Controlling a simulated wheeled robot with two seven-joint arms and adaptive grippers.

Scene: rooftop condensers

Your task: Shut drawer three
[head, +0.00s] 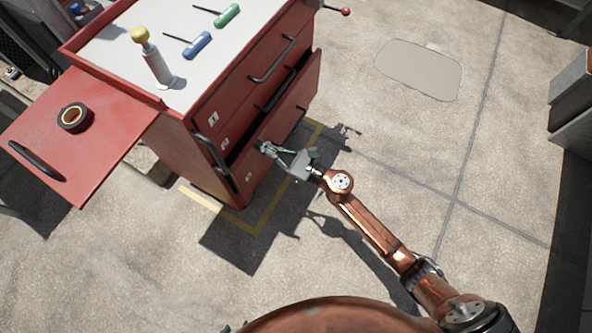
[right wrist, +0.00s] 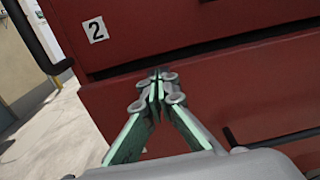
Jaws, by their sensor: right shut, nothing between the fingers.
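Drawer three (head: 295,97) is the lowest red drawer of the tool cabinet (head: 185,150). It stands partly open, with a dark gap above its front. My right gripper (head: 263,148) is shut and empty, at the drawer's front near its top edge. In the right wrist view the closed fingertips (right wrist: 157,78) overlap the top edge of the drawer front (right wrist: 210,95), below the drawer labelled 2 (right wrist: 95,29). I cannot tell if they touch. A small piece of my left gripper (head: 227,328) shows at the bottom edge of the head view; its fingers are not clear.
The cabinet top holds a yellow-knobbed cylinder (head: 152,62), a blue-handled tool (head: 197,45) and a green-handled tool (head: 227,16). A side shelf (head: 105,150) carries a tape roll (head: 74,117). Open concrete floor (head: 400,140) lies to the right; grey units (head: 572,105) stand at the far right.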

